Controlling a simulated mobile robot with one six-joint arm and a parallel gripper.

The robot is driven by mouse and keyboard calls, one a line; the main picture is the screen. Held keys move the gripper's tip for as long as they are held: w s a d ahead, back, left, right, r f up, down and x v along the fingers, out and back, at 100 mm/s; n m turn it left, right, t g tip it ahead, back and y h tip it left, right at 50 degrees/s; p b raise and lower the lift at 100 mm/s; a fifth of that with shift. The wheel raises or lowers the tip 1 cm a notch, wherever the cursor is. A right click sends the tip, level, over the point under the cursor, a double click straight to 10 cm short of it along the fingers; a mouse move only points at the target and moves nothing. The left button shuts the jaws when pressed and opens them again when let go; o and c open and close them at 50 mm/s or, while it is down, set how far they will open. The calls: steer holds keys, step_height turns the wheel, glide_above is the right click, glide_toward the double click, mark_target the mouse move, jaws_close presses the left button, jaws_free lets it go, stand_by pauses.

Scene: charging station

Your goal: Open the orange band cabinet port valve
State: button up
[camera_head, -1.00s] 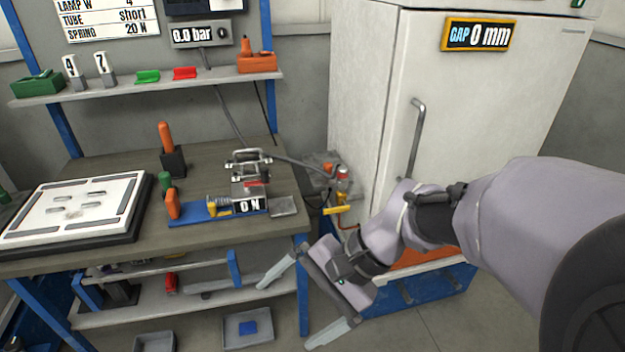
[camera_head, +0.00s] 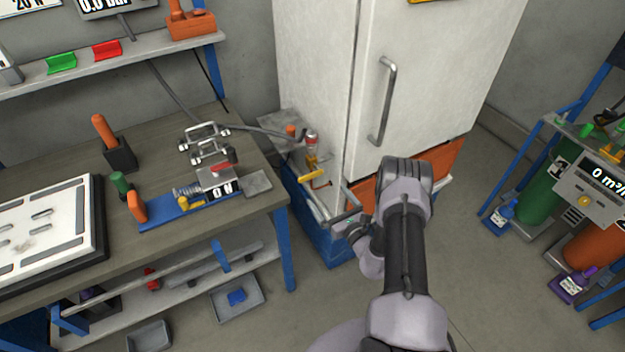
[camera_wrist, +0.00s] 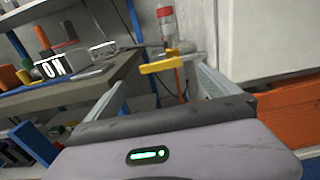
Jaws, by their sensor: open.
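The white cabinet (camera_head: 430,75) has an orange band (camera_head: 440,168) along its lower part. The port valve's yellow handle (camera_head: 312,175) sits low at the cabinet's left side, below a red-and-white fitting (camera_head: 311,140). The handle also shows in the wrist view (camera_wrist: 165,66), lying nearly crosswise between my fingertips, with the red fitting (camera_wrist: 166,20) above. My gripper (camera_head: 324,200) is open just below and in front of the handle. Contact with the handle cannot be told.
The workbench (camera_head: 60,140) stands left of the cabinet, with a blue-based fixture (camera_head: 185,212) near its edge. A hose (camera_head: 265,131) runs from the bench to the valve area. Gas bottles (camera_head: 540,190) stand at the right. Floor between is clear.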

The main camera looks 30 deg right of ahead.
mark_target(311, 175)
steer(key=w+b, duration=0.2)
steer(key=w, duration=0.8)
steer(key=shift+a, duration=0.2)
steer(key=c, duration=1.9)
